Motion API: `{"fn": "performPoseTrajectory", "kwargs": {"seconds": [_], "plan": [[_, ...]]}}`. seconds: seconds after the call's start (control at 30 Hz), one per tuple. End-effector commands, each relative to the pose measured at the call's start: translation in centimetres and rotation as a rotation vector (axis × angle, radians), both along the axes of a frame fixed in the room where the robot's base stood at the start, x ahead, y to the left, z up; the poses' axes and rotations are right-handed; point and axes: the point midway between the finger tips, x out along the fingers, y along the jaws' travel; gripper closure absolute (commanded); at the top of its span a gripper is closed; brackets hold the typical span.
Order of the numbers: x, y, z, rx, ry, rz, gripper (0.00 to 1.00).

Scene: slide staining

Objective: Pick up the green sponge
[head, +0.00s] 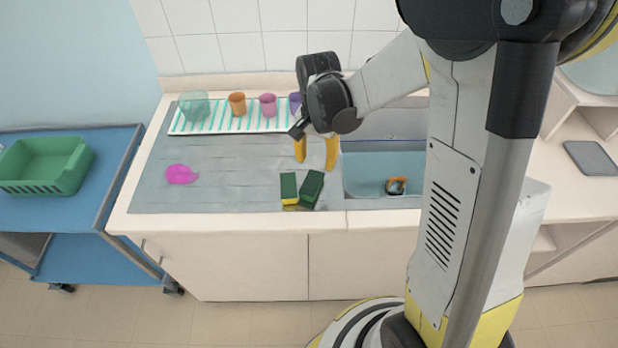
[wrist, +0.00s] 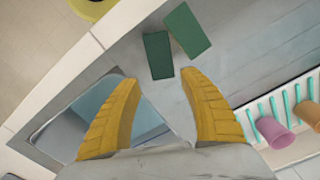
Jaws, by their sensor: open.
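Two green sponges lie close together on the grey drainboard, left of the sink. The left one (head: 289,188) has a yellow underside, and the right one (head: 312,189) lies at a slant. In the wrist view they show as two dark green blocks, one (wrist: 158,55) nearer the counter's front edge side and one (wrist: 188,30) beside it. I cannot tell whether they touch. My gripper (head: 316,166) is open and empty, with yellow fingers pointing down above the board behind the sponges. In the wrist view the finger gap (wrist: 162,88) lies just short of the sponges.
The blue sink (head: 362,178) to the right holds an orange-and-dark item (head: 396,185). A striped rack (head: 215,126) with several cups stands at the back. A pink cloth-like item (head: 181,174) lies on the left. A green basket (head: 45,165) sits on a blue cart. The middle board is clear.

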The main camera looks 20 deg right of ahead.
Motion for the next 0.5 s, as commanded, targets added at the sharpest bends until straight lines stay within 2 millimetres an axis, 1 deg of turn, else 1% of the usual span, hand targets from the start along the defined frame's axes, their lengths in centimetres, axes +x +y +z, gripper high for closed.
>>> {"fn": "performPoseTrajectory", "kwargs": {"seconds": [0.03, 0.1, 0.37, 0.5], "plan": [[0.0, 0.0, -1.2, 0.0, 0.0, 0.001, 0.5], [0.1, 0.0, -2.2, 0.0, -0.001, 0.001, 0.5], [0.1, 0.1, -4.0, 0.0, -0.001, 0.002, 0.5], [0.2, 0.2, -6.2, 0.0, -0.001, 0.003, 0.5]]}}
